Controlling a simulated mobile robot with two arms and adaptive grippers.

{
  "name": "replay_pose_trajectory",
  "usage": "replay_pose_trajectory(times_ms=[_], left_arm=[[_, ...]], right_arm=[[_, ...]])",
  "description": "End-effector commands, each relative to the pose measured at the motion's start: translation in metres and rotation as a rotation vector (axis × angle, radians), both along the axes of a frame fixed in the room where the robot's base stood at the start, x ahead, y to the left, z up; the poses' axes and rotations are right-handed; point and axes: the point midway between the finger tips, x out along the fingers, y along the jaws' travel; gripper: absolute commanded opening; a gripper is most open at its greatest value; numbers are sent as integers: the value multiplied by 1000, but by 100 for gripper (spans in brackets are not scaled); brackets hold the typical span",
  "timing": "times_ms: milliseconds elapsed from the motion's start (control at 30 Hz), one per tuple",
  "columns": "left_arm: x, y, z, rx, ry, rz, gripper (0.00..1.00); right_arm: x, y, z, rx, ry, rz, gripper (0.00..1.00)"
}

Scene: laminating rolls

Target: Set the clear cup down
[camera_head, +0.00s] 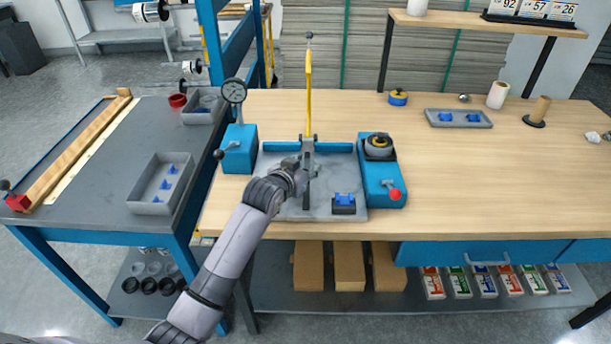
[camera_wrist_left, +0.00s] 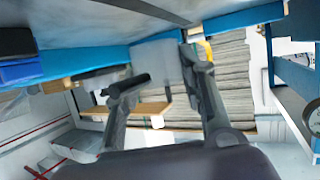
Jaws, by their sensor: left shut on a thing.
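My left gripper (camera_head: 300,172) is over the grey base of the blue press fixture (camera_head: 268,147), close to its upright lever (camera_head: 308,85). In the left wrist view the two dark fingers of my left gripper (camera_wrist_left: 160,82) stand apart around a pale, greyish, see-through shape, which looks like the clear cup (camera_wrist_left: 157,62). The cup is hard to make out in the head view, where the gripper and lever crowd that spot. I cannot tell whether it touches the base. My right gripper is not in view.
A dial gauge (camera_head: 234,91) stands left of the fixture, and a blue unit with a red knob (camera_head: 382,185) stands right. A grey tray (camera_head: 133,206) with blue parts lies on the left bench.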

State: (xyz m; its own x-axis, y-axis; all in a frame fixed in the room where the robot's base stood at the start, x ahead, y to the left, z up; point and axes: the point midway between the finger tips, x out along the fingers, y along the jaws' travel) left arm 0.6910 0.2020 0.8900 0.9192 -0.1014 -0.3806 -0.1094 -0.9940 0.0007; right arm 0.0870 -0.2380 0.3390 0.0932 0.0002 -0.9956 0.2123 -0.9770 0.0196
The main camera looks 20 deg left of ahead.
Motion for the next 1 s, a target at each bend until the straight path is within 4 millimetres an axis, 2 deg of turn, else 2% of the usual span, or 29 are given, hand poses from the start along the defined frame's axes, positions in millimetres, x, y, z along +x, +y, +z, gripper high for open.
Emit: replay_pose_trajectory(times_ms=[33, 100, 200, 567, 600, 900, 1000], left_arm=[[-1, 0, -11, 0, 6, 0, 10], [0, 0, -21, 0, 5, 0, 10], [0, 0, -29, 0, 3, -1, 10], [0, 0, -32, 0, 1, 0, 10], [0, 0, -33, 0, 1, 0, 38], [0, 0, -32, 0, 1, 0, 57], [0, 0, -32, 0, 1, 0, 57]], right_arm=[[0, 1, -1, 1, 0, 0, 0], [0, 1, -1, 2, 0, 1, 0], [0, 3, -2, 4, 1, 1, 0], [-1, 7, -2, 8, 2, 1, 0], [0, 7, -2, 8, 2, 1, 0], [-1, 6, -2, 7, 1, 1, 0], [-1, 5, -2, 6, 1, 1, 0]])
